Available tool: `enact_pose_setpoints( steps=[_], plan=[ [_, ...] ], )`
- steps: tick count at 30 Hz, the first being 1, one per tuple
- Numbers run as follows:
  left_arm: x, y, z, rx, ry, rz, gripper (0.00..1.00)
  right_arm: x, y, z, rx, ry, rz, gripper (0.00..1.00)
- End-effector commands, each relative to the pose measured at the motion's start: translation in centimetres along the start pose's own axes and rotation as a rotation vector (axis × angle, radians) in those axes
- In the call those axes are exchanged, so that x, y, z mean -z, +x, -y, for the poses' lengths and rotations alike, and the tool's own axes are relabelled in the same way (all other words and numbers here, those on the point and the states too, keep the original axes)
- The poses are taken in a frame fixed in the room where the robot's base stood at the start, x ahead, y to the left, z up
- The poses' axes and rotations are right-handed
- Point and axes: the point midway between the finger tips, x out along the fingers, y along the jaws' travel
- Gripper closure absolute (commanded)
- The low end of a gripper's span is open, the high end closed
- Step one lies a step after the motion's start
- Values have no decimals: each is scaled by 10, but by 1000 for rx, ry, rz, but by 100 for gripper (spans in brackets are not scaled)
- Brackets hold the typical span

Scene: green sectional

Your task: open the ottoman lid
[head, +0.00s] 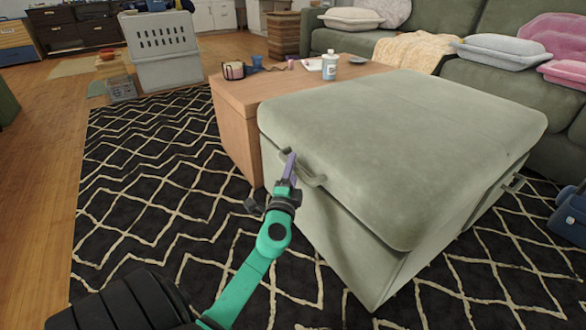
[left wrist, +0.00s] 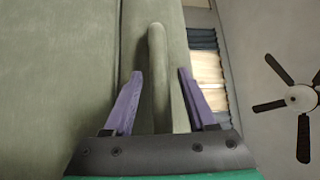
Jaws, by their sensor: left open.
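The ottoman (head: 370,240) is a large grey-green upholstered box on the patterned rug. Its padded lid (head: 400,135) lies flat and looks closed. A strap-like handle (head: 312,179) sticks out from the lid's left side. My left gripper (head: 290,168), with purple fingers, is at this handle. In the left wrist view, the handle (left wrist: 157,70) runs between the two open fingers of the left gripper (left wrist: 160,90), with a gap to each finger. The fingers are not closed on it. My right gripper is in neither view.
A wooden coffee table (head: 235,108) stands close behind the ottoman, with a bottle (head: 329,65) and cups on it. A green sectional sofa (head: 440,20) is at the back right. A blue bag-like object (head: 570,215) lies at the right edge. Rug to the left is clear.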

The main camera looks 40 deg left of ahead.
Motion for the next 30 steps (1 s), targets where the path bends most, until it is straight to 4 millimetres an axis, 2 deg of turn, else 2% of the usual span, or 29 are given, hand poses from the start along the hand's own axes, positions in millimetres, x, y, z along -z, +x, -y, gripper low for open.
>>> enact_pose_setpoints(
  steps=[6, 7, 9, 11, 30],
  plan=[
    [0, 1, 0, 0, 0, 0, 43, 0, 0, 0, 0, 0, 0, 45],
    [0, 1, 0, 0, 0, 0, 51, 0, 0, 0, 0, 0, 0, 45],
    [0, 1, 0, 0, 0, 0, 77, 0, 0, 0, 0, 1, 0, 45],
    [0, 1, 0, 0, 0, 0, 100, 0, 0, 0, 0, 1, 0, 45],
    [0, 0, -1, -1, 0, 0, 100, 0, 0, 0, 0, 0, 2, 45]
  ],
)
